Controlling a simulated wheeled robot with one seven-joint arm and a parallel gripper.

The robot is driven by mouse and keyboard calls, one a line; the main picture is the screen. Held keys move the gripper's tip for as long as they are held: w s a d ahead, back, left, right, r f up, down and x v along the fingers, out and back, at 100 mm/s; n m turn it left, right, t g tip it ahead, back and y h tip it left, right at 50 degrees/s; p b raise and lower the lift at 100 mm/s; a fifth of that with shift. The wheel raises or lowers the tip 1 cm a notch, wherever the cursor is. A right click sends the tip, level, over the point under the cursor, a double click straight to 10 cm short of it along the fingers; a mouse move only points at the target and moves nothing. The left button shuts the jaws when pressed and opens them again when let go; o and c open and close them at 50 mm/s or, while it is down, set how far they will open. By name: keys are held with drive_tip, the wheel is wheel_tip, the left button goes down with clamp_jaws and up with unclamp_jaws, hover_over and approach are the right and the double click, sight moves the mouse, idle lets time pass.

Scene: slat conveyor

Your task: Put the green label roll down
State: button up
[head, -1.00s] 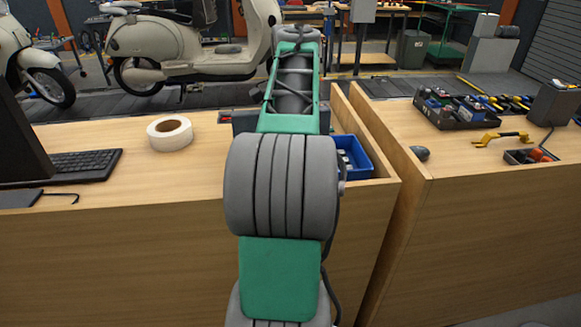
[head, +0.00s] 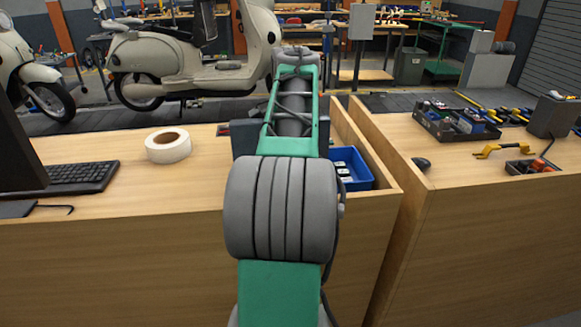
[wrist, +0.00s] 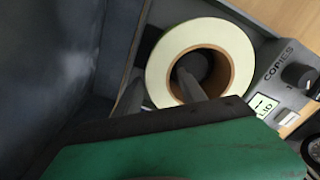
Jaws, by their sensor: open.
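A pale, faintly greenish label roll (wrist: 236,42) with a brown cardboard core fills the upper middle of the wrist view. It lies in or against a dark grey machine (wrist: 268,72) that has a knob marked COPIES. My gripper (wrist: 160,80) is open at the roll, one finger reaching into the core and the other outside the roll's wall. I cannot tell whether the fingers touch it. In the head view my own arm hides the gripper and this roll; part of a dark grey machine (head: 243,138) shows beside the arm.
A white roll (head: 168,148) lies on the wooden bench (head: 120,215), right of a keyboard (head: 82,177). A blue bin (head: 352,182) with small items stands right of my arm. A second bench (head: 480,220) holds a dark parts tray (head: 440,130) and tools. Bare bench top surrounds the white roll.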

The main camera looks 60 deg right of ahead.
wheel_tip(320, 180, up, 12)
drive_tip(key=p, duration=1.1)
drive_tip(key=shift+r+p, duration=0.15)
drive_tip(key=shift+p, duration=0.25)
